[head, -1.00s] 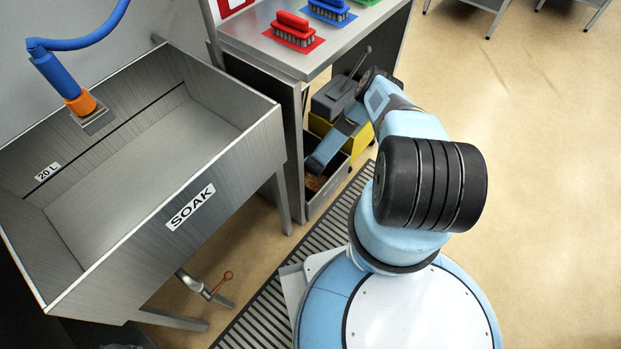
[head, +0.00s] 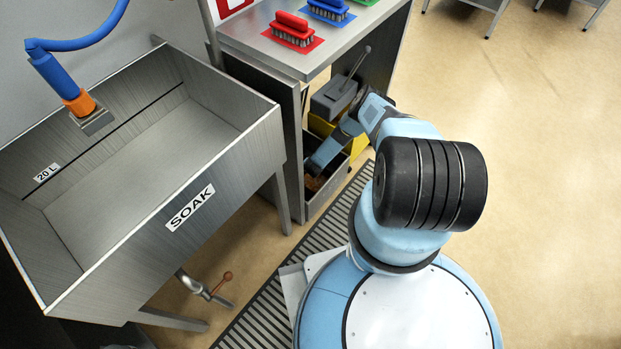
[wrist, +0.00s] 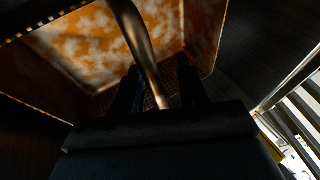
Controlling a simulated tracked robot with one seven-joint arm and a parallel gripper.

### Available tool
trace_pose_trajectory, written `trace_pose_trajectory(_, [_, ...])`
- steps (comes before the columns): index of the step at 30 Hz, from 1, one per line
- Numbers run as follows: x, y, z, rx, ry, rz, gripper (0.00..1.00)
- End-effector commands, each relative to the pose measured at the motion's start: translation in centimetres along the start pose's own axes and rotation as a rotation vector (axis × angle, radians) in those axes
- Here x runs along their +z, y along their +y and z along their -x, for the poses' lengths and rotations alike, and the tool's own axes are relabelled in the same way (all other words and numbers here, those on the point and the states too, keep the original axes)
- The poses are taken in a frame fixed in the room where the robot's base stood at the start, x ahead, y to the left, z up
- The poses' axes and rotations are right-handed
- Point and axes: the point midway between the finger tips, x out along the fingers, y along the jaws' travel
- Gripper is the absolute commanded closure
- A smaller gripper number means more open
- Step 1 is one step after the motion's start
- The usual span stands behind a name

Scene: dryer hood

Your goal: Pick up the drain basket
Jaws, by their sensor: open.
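The drain basket is an orange-brown, blotchy box with a perforated floor; in the wrist view its wall (wrist: 95,45) fills the upper left. A thin metal handle (wrist: 141,45) rises from it through the middle of the picture. My gripper (wrist: 160,85) is open, its two dark fingers on either side of the handle's lower end. I cannot tell whether either finger touches it. In the head view only an orange-brown bit of the basket (head: 313,183) shows inside the open drawer (head: 328,196); my arm covers the rest and the fingertips are hidden.
The drawer is under a steel bench (head: 290,55) with several brushes on top. A yellow bucket with a grey wringer (head: 333,97) stands close behind my wrist. The soak sink (head: 190,205) is on the left. A floor grate (head: 262,318) runs beside my base; open floor lies right.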

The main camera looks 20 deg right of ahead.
Motion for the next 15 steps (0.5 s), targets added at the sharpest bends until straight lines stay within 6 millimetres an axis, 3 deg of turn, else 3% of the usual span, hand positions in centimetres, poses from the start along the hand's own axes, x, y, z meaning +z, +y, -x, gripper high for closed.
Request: trace_pose_trajectory(15, [0.11,0.15,-0.37,0.000,0.001,0.002,0.57])
